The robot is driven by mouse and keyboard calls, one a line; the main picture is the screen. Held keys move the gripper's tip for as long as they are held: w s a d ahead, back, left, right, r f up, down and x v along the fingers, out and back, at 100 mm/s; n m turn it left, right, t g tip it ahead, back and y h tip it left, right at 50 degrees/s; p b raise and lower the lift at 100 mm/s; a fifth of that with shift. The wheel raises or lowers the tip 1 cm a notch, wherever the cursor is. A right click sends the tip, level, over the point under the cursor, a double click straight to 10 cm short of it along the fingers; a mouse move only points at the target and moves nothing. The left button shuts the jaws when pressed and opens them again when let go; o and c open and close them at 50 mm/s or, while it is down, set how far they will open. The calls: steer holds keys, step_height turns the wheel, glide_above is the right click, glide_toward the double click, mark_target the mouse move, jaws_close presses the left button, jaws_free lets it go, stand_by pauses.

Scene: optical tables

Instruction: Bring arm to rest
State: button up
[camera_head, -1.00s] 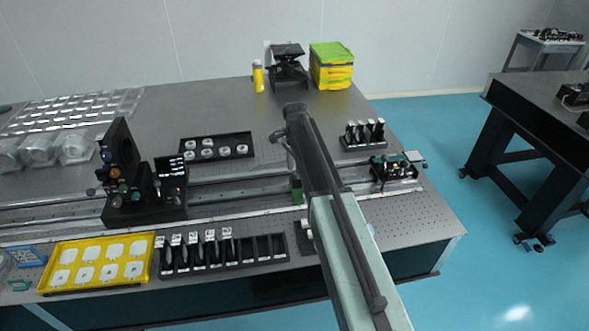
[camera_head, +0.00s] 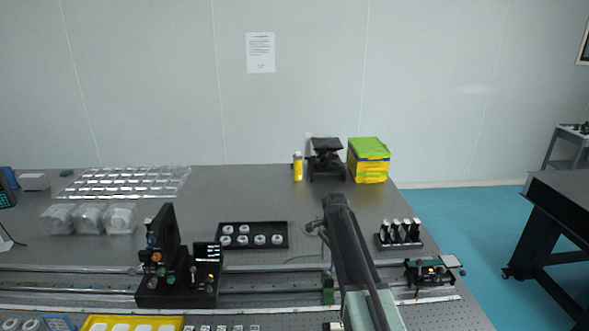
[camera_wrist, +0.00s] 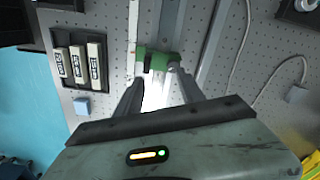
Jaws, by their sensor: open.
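My arm (camera_head: 355,255) reaches forward over the optical table (camera_head: 200,200), its elbow near the middle right of the head view. In the wrist view my gripper (camera_wrist: 158,92) is open, its two dark fingers spread apart and pointing at the table. A small green-topped mount (camera_wrist: 155,60) on the rail lies just beyond the fingertips. A bright whitish patch shows between the fingers, with nothing gripped. The mount also shows as a green block (camera_head: 328,288) left of my arm in the head view, where my gripper is mostly hidden behind the arm.
A black tray of white round parts (camera_head: 253,236) lies left of my arm, and a dark optic mount (camera_head: 165,260) stands further left. A holder with upright plates (camera_head: 400,233) and a small stage (camera_head: 432,270) are to the right. Yellow-green boxes (camera_head: 368,160) stand behind.

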steer(key=s+n, duration=1.3)
steer(key=s, duration=1.1)
steer(key=shift+s+n, duration=0.3)
steer(key=shift+s, duration=0.1)
